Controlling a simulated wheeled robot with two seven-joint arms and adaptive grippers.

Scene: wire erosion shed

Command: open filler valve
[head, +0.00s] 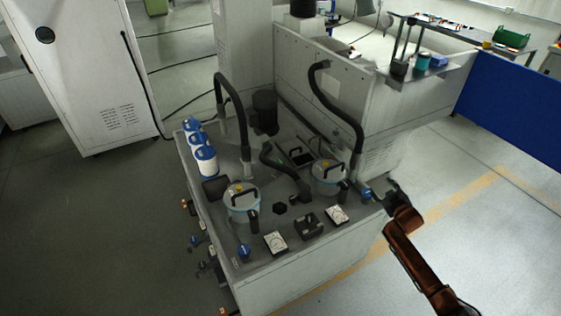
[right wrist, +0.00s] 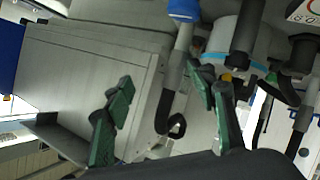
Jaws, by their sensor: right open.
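A blue-capped valve (head: 367,193) stands at the right edge of the grey tank unit's top (head: 310,250). In the right wrist view a blue cap (right wrist: 184,9) on a grey stem shows at the top, beyond the fingers; it looks like the same valve. A second blue knob (head: 244,251) sits at the front left of the top. I cannot tell from the pictures which one is the filler valve. My right gripper (head: 389,191) is just right of the right-hand valve, apart from it. Its green-padded fingers (right wrist: 163,110) are spread and empty. My left gripper is not in view.
Two lidded canisters (head: 242,202) (head: 328,178) with black handles, black hoses (head: 232,95) and gauges (head: 276,242) crowd the unit's top. Blue-and-white filters (head: 205,160) stand at its left. A grey machine wall (head: 325,85) rises behind. Open floor lies to the right.

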